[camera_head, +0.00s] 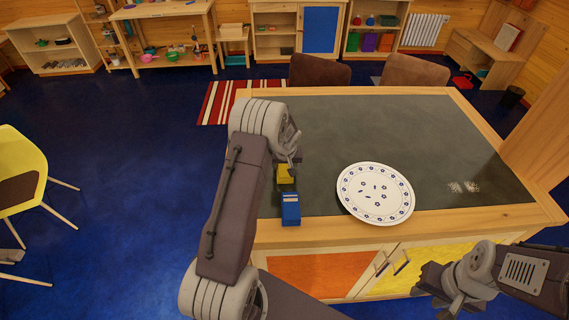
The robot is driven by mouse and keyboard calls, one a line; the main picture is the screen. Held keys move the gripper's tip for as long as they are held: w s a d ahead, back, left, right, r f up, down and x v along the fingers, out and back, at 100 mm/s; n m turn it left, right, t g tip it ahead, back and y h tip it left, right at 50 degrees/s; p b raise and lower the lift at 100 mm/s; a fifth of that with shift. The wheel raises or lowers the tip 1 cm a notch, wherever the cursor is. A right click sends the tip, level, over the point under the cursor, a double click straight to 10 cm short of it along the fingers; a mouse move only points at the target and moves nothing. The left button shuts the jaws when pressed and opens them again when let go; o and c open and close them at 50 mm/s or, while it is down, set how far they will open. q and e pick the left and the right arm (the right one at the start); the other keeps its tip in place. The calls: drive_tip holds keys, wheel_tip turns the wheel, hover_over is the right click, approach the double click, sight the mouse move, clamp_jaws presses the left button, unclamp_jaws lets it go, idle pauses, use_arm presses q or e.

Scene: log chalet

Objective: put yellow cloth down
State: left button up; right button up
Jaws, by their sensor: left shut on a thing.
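The small yellow cloth (285,174) shows at the left part of the grey-topped table (400,125). My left gripper (290,163) reaches over the table's left side and is shut on the cloth. My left wrist hides part of the fingers and the cloth's far side. I cannot tell whether the cloth touches the tabletop. My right gripper (447,296) is low at the bottom right, in front of the table's drawer fronts and away from the cloth. Its fingers are too unclear to tell whether they are open.
A blue box-like item (290,210) stands just in front of the cloth, near the table's front edge. A white plate with blue marks (375,193) lies to its right. The back and right of the tabletop are mostly clear. Two brown chairs (319,71) stand behind.

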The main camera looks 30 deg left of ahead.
use_arm(q)
drive_tip(key=shift+d+f+b, duration=0.1)
drive_tip(key=shift+f+b, duration=0.1)
drive_tip(key=shift+b, duration=0.1)
drive_tip(key=o, duration=1.3)
drive_tip(key=shift+r, duration=0.1)
